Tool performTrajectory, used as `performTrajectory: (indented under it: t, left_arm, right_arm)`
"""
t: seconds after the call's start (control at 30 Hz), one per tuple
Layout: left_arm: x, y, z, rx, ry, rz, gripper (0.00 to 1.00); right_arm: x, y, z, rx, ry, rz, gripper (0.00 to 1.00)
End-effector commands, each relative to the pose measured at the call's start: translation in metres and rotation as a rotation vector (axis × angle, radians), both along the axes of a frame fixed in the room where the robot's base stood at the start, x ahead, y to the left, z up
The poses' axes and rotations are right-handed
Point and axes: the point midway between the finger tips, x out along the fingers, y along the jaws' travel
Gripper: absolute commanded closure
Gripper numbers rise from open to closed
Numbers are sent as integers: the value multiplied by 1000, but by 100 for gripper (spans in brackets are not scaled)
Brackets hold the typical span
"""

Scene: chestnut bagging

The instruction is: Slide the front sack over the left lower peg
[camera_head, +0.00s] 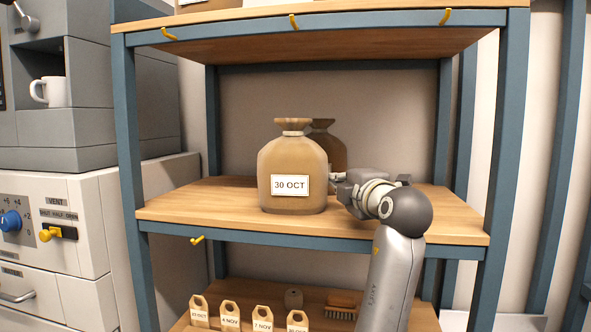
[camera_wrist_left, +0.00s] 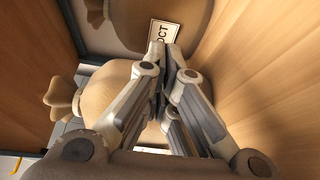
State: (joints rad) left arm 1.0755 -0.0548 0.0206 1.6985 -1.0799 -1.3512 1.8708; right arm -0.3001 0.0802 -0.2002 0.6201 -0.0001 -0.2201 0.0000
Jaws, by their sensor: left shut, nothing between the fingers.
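The front sack (camera_head: 292,165), tan with a tied neck and a "30 OCT" label, stands upright on the middle shelf. The left lower peg (camera_head: 197,240), a yellow hook, sticks out of that shelf's front edge, below and left of the sack. My left gripper (camera_head: 337,180) is shut and empty at the sack's right side, low near the shelf. Whether it touches the sack is unclear. In the left wrist view the front sack (camera_wrist_left: 110,92) lies beyond and left of the shut fingers (camera_wrist_left: 164,55). My right gripper is not in view.
A darker back sack (camera_head: 329,150) stands behind the front one; its label shows in the left wrist view (camera_wrist_left: 190,18). Blue posts flank the shelf (camera_head: 170,208), which is bare at left. Upper yellow pegs (camera_head: 294,21) and tags (camera_head: 230,315) stand above and below.

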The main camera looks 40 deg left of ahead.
Motion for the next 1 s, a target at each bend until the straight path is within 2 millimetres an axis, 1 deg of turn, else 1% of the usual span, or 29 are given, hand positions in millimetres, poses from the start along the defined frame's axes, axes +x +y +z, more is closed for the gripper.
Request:
performTrajectory:
  t: [0.53,1.0]
  left_arm:
    - [-1,2,0,-1,-1,0,100]
    - [-19,30,0,-1,-1,3,100]
  right_arm:
    - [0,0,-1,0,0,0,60]
    - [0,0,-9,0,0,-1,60]
